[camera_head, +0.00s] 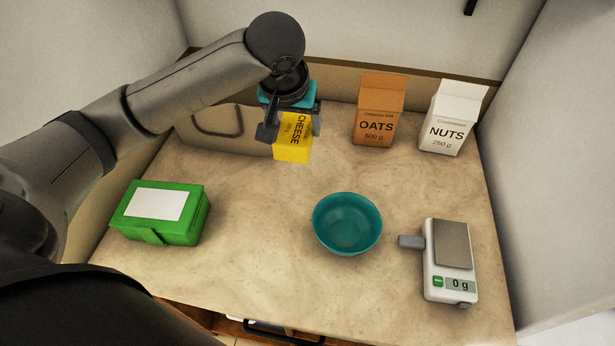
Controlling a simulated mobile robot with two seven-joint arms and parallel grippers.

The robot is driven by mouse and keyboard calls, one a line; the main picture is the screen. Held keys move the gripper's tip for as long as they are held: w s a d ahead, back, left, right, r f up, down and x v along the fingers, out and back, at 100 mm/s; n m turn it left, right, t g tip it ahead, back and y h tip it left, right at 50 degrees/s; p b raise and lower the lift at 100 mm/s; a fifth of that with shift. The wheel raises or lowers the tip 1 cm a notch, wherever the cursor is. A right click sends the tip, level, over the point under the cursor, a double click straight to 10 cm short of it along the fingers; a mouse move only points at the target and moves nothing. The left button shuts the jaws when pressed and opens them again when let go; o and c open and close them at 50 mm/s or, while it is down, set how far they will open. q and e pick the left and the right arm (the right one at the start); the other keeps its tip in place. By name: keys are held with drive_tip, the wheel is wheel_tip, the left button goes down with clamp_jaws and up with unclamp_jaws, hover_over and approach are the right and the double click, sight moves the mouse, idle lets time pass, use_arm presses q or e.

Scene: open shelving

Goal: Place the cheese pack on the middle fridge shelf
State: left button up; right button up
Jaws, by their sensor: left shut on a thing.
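The cheese pack (293,150) is a yellow carton with "CHEESE" in dark print running along its side. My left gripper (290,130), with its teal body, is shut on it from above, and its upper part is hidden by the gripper. The pack hangs near the back of the counter, left of the oats; whether its base touches the surface I cannot tell. No fridge shelf can be made out in this view. My right gripper is not in view.
An orange oats carton (378,112) and a white nuts carton (450,120) stand at the back right. A teal bowl (347,240), a scale (433,286) reading 0 g and a green box (188,226) stand nearer. The counter's (250,220) middle is clear. A beige box-like object (205,140) is behind my arm.

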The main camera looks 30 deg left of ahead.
use_arm(q)
wheel_tip(320, 180, down, 12)
drive_tip(key=shift+f+b, duration=0.1)
drive_tip(key=shift+b, duration=1.1)
wheel_tip(320, 180, down, 3)
drive_tip(key=shift+r+b, duration=0.2)
drive_tip(key=shift+b, duration=0.2)
drive_tip(key=shift+f, duration=0.3)
drive_tip(key=shift+f, duration=0.15)
drive_tip(key=o, duration=1.4)
